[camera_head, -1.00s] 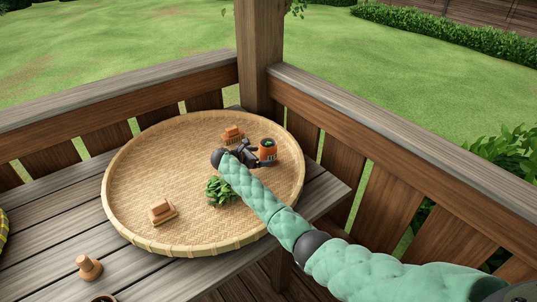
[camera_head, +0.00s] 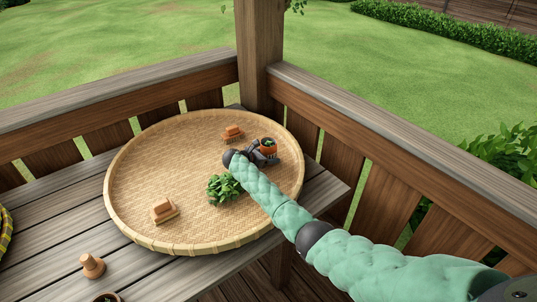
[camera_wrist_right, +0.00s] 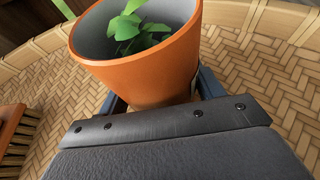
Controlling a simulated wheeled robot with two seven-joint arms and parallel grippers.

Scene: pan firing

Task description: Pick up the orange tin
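The orange tin (camera_head: 268,147) stands at the right side of the round woven tray (camera_head: 150,215), with green leaves in it. In the right wrist view the tin (camera_wrist_right: 150,70) fills the upper middle, and its base is hidden behind the gripper body. My right gripper (camera_head: 264,155) is at the tin, low down. Its fingers are apart, one on each side of the tin, close to its wall. I cannot tell whether they press on it. My left gripper is not in view.
An orange-brown brush-like object (camera_head: 232,132) stands just left of the tin, and it also shows in the wrist view (camera_wrist_right: 12,125). A leafy green bunch (camera_head: 222,188) lies beside my forearm. Another small brown object (camera_head: 163,210) is on the tray's near left. Wooden railings border the table.

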